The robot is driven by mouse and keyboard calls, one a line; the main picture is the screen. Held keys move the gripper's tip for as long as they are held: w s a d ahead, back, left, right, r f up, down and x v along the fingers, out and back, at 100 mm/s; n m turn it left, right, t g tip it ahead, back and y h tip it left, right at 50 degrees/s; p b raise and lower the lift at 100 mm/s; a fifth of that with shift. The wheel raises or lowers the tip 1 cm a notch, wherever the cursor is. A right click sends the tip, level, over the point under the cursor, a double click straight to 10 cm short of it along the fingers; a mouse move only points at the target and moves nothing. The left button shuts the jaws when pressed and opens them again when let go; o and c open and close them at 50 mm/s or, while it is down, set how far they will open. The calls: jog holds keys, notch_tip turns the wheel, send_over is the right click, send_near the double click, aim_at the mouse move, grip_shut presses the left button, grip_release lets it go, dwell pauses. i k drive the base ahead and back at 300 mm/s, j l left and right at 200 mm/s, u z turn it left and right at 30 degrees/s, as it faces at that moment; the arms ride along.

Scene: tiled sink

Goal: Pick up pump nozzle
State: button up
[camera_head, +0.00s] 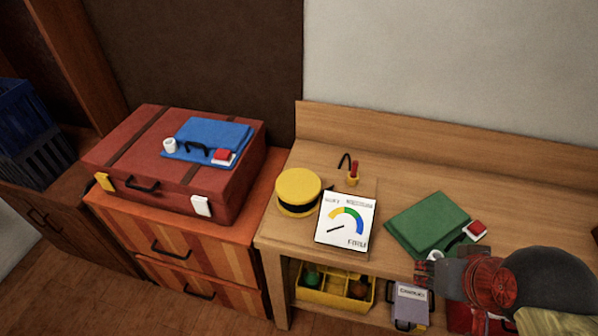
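No part is plainly recognisable as the pump nozzle. The closest match is a small red and yellow piece (353,174) standing on the wooden bench, with a thin black curved hook or hose (345,161) beside it at its upper left. My gripper (432,275) is at the lower right, over the bench's front edge and just below a green folded item (428,224). It is well to the right of the small piece and apart from it. Its fingers are small and partly hidden by my arm, so their opening is unclear.
A red suitcase (150,178) with a blue item (213,137) is at left. A yellow tray (333,288) sits below. The bench's back right is clear.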

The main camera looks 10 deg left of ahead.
aim_at(355, 163)
jog(key=i+j+u, duration=0.15)
jog(key=u, duration=0.2)
jog(key=i+j, duration=0.1)
jog(key=j, duration=0.35)
jog(key=i+j+z, duration=0.1)
jog(key=j+z, duration=0.3)
jog(key=j, duration=0.2)
jog(key=j+z, duration=0.45)
jog(key=j, duration=0.15)
jog(key=z, duration=0.8)
